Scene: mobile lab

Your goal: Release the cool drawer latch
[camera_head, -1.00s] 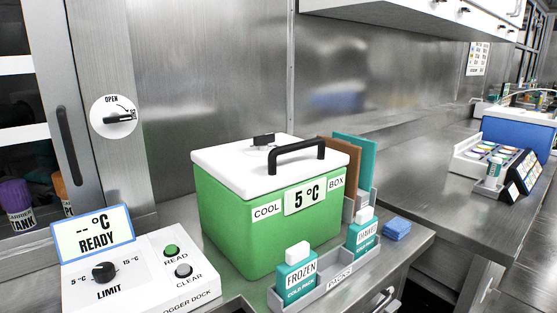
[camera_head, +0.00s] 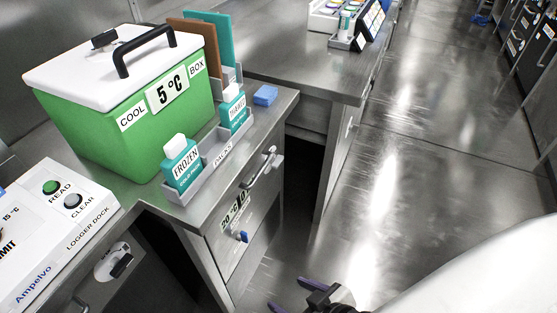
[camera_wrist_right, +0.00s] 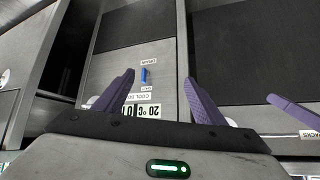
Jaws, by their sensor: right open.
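The cool drawer (camera_head: 262,225) is a grey front below the counter, with a "20 °C" style label on it. Its small blue latch (camera_head: 241,236) sits near the label, and a bar handle (camera_head: 262,168) is higher up on the same unit. In the right wrist view the blue latch (camera_wrist_right: 145,76) stands upright beside small upside-down lettering. My right gripper (camera_head: 292,295) is at the bottom of the head view, to the lower right of the latch. It is open and empty; in the wrist view its purple fingers (camera_wrist_right: 159,78) frame the latch from a distance. My left gripper is out of view.
The green cool box (camera_head: 95,130) with white lid stands on the counter above. A pack tray (camera_head: 205,180) holds two cold packs near the front edge. The logger dock (camera_head: 75,225) is at left. A blue block (camera_head: 265,95) lies behind. The floor (camera_head: 430,130) at right is clear.

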